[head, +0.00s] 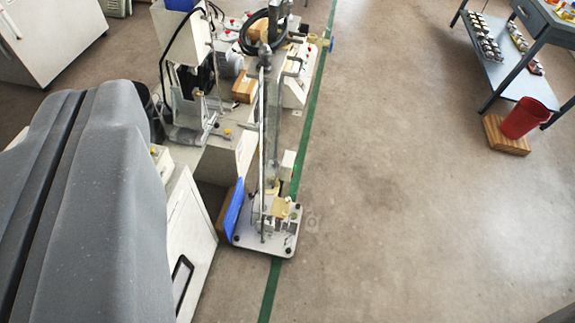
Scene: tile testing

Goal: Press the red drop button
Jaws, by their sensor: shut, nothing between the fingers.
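My gripper (78,95) is the large grey shape on the left, its two halves shut together along a dark seam, with nothing held. A tall test rig (270,130) with a metal column stands right of it, on a grey base plate (283,243) on the floor. Small red spots (232,22) show on equipment behind the rig, near the top. They are too small to tell whether one is the red drop button. My gripper is apart from the rig and these spots in the picture, and hides part of the left side.
A white bench (190,225) with instruments and a blue panel (234,210) adjoin the rig. A green line (310,110) runs along the floor. Open floor lies to the right. A red bucket (525,118) on a wooden block and a shelved table (495,60) stand at upper right.

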